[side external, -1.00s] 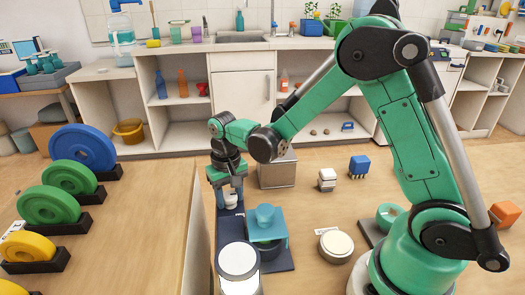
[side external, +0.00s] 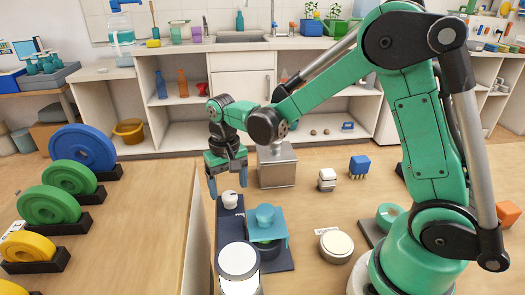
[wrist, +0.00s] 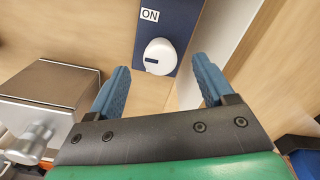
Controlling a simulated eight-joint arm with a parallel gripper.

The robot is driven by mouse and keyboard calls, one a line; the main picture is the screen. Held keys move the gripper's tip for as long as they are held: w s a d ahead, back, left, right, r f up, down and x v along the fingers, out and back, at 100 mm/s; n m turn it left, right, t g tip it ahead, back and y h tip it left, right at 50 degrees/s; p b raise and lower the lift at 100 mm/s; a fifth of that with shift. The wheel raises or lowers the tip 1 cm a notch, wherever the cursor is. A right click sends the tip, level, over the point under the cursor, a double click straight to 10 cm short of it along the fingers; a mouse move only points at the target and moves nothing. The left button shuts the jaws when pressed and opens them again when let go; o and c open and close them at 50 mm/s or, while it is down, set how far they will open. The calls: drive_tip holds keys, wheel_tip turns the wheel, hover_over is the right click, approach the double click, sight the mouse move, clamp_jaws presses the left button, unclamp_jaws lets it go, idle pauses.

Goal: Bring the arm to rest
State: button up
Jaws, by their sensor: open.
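My gripper (side external: 227,183) is at the end of my green arm, above the left part of the table. Its two blue fingers are apart with nothing between them in the wrist view (wrist: 160,85). The gripper is apart from the white piece.
A metal box (side external: 277,168) stands close to the right of my gripper. A teal stand with a cup (side external: 265,215) and a white-lidded jar (side external: 238,262) are nearer the camera. A white block (side external: 327,180) and blue block (side external: 359,166) stand right.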

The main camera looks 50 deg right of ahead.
drive_tip(key=shift+r, duration=1.2)
drive_tip(key=shift+s+r, duration=0.2)
drive_tip(key=shift+r, duration=0.15)
drive_tip(key=s+r+n+t, duration=0.4)
drive_tip(key=s+r+t, duration=0.2)
drive_tip(key=s+t, duration=0.1)
drive_tip(key=shift+s, duration=0.75)
